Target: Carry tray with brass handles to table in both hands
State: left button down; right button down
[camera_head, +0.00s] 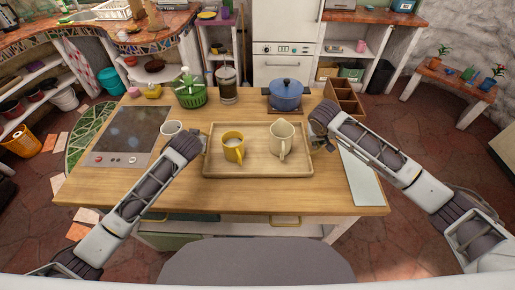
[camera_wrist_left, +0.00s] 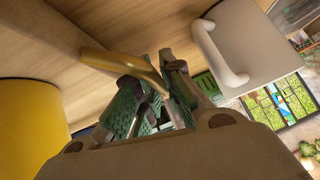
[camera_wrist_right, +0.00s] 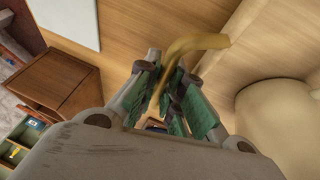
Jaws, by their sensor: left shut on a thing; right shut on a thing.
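The wooden tray (camera_head: 258,172) is at the middle of the wooden counter in the head view and looks level. I cannot tell whether it touches the counter. My left gripper (camera_wrist_left: 152,82) is shut on one brass handle (camera_wrist_left: 118,62) at the tray's left side. My right gripper (camera_wrist_right: 168,85) is shut on the other brass handle (camera_wrist_right: 198,43) at the right side. In the head view the handles are mostly hidden by my grippers.
A white cup (camera_head: 171,128) stands close to my left wrist, beside the cooktop (camera_head: 128,134). A blue pot (camera_head: 286,95) and a wooden box (camera_head: 343,98) stand behind the tray. A pale board (camera_head: 360,178) lies at right. The counter's front strip is clear. A low bench (camera_head: 455,82) stands far right.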

pick_arm(q)
jog(key=shift+w+r, duration=0.1)
jog(key=shift+r, duration=0.15)
pick_arm(e)
jog(key=shift+w+r, duration=0.1)
jog(key=shift+r, duration=0.15)
